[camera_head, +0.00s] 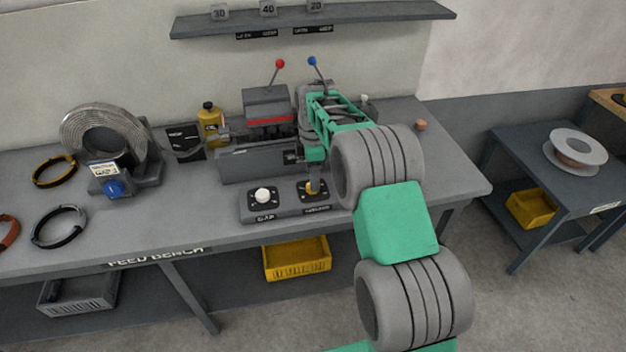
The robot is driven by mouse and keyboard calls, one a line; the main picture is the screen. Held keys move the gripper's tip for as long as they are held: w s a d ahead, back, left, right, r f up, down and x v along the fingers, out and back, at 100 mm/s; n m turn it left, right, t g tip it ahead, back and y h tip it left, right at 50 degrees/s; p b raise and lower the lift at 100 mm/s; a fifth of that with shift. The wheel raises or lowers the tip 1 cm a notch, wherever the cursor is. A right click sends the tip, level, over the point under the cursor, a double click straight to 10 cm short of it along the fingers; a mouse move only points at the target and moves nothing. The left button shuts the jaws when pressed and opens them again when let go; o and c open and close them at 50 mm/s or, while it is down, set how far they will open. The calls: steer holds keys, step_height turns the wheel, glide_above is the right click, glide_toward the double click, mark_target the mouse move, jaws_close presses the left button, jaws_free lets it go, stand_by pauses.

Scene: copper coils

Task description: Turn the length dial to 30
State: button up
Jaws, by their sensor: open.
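A low grey control panel (285,208) sits near the front edge of the bench. My arm hides the panel's right end.
A grey machine with red-tipped (280,64) and blue-tipped (312,61) levers stands behind the panel. A coil stand with a blue knob (114,188) and loose wire coils (59,227) are left. A shelf (340,21) holds blocks marked 30, 40 and 20.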

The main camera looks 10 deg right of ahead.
steer(key=shift+f, duration=1.75)
jaws_close()
